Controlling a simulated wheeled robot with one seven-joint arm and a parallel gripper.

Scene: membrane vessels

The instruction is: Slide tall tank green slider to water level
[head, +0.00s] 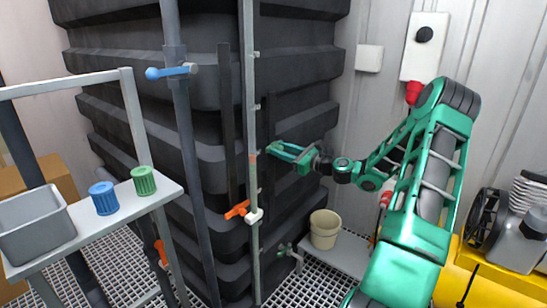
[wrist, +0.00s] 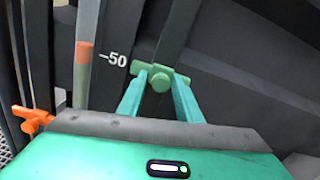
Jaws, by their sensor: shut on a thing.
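The tall tank (head: 215,100) is black and ribbed. The green slider (wrist: 160,78), a knob with a crossbar, sits on a dark vertical rail in the wrist view. My gripper (wrist: 160,84) is shut on its round knob; in the head view my gripper (head: 273,149) is at the tank's right side. Left of the slider stands a sight tube (wrist: 82,75) with an orange band (wrist: 83,52), which also shows in the head view (head: 253,157). The band is slightly higher in the wrist picture than the knob, near a "50" mark.
A shelf (head: 80,243) at left holds a grey bin (head: 35,225) and blue and green caps. A beige bucket (head: 324,229) stands beneath my arm.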

